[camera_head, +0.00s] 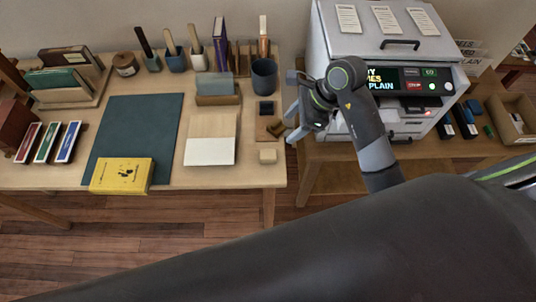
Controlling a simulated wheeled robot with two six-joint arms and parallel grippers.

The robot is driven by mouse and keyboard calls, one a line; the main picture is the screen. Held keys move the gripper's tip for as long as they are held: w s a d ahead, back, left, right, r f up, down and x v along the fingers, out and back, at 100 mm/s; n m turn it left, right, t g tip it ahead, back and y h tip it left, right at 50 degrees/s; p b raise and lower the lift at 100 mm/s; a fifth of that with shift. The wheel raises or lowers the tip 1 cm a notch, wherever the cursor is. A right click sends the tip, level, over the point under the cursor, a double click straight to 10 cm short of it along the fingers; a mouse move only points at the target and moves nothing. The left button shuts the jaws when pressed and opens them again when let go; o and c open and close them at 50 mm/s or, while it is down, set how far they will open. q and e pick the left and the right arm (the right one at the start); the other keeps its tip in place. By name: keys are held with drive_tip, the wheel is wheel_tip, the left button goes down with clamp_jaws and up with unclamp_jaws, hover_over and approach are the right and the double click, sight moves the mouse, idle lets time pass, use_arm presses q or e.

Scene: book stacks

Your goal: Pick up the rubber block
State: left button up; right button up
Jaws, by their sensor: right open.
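A small pale beige block (268,156) lies near the front right corner of the left table; it may be the rubber block, but I cannot be sure. Just behind it are a brown piece with a dark part (270,128) and a small dark square block (266,107). My right gripper (291,107) is open, at the table's right edge, to the right of these small pieces. Nothing shows between its fingers. My left gripper is not in view.
A dark cup (264,76) stands behind the small pieces. A pale board (211,140), a yellow book (121,176) and a dark green mat (133,125) lie to the left. A grey machine (330,43) stands right, across a gap between tables.

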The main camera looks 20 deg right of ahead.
drive_tip(key=d+h, duration=0.1)
drive_tip(key=p, duration=0.2)
approach(270, 154)
drive_tip(key=shift+g, duration=0.3)
drive_tip(key=x, duration=0.4)
drive_tip(key=shift+w+d+f, duration=0.1)
drive_tip(key=shift+d+f, duration=0.05)
drive_tip(key=shift+f, duration=0.2)
drive_tip(key=shift+w+a+f+p, duration=0.15)
drive_tip(key=shift+a+f+p, duration=0.2)
drive_tip(key=shift+f+p, duration=0.15)
drive_tip(key=x, duration=0.3)
drive_tip(key=shift+w+a+r+p, duration=0.1)
drive_tip(key=shift+w+a+p, duration=0.05)
drive_tip(key=shift+p, duration=0.15)
drive_tip(key=shift+a+f, duration=0.15)
drive_tip(key=shift+f, duration=0.4)
drive_tip(key=c, duration=1.1)
drive_tip(key=shift+o, duration=0.2)
wheel_tip(270, 154, up, 10)
drive_tip(key=b, duration=0.1)
